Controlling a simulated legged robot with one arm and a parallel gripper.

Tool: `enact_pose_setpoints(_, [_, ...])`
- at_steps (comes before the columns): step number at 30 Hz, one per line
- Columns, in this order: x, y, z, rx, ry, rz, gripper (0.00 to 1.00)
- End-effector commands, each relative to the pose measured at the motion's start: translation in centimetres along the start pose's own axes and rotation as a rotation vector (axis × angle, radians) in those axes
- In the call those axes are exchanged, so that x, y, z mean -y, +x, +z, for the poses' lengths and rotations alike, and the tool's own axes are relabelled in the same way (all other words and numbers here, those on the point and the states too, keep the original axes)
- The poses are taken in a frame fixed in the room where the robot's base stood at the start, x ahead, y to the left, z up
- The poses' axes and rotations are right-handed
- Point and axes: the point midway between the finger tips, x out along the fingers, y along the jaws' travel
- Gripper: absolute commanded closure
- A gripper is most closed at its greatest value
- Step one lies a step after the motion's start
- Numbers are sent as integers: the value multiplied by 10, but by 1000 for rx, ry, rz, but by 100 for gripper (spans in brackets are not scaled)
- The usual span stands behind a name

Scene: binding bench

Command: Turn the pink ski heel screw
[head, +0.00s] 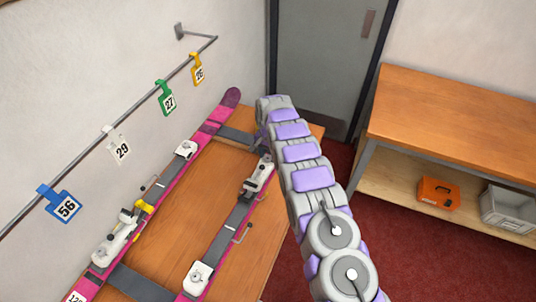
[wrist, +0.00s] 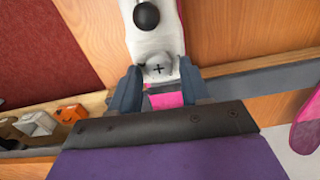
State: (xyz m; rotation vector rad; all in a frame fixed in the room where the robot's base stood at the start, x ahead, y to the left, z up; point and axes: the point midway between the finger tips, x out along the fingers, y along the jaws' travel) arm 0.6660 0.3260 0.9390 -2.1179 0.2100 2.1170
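Two pink skis with white bindings lie on the wooden bench: a left ski (head: 165,203) and a right ski (head: 192,285). My gripper (head: 264,143) is over the far binding (head: 258,176) of the right ski, and my arm partly hides that area. In the wrist view, a pale screw with a dark cross slot (wrist: 158,70) sits at the near end of the white binding (wrist: 155,38). My open gripper (wrist: 158,88) has one dark finger on each side of the pink ski (wrist: 163,100), just below the screw. I cannot tell whether the fingers touch anything.
A wall rail (head: 100,137) carries numbered tags beside the bench (head: 190,190). A yellow clip (head: 144,206) is at the left ski. A shelf table (head: 450,125) at the right holds an orange box (head: 438,194) and grey bin (head: 508,209). Red floor lies between.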

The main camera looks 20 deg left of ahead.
Motion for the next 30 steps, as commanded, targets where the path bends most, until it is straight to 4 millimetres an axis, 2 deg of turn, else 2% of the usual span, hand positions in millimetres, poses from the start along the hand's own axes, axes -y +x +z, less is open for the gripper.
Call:
enact_pose_setpoints(3, [0, 1, 0, 1, 0, 1, 44])
enact_pose_setpoints(9, [0, 0, 0, 0, 0, 1, 44])
enact_pose_setpoints(14, [0, -11, -1, -1, 0, 0, 44])
enact_pose_setpoints(20, [0, -49, -1, -2, 0, -1, 44])
enact_pose_setpoints(30, [2, -126, -2, -3, 0, -2, 44])
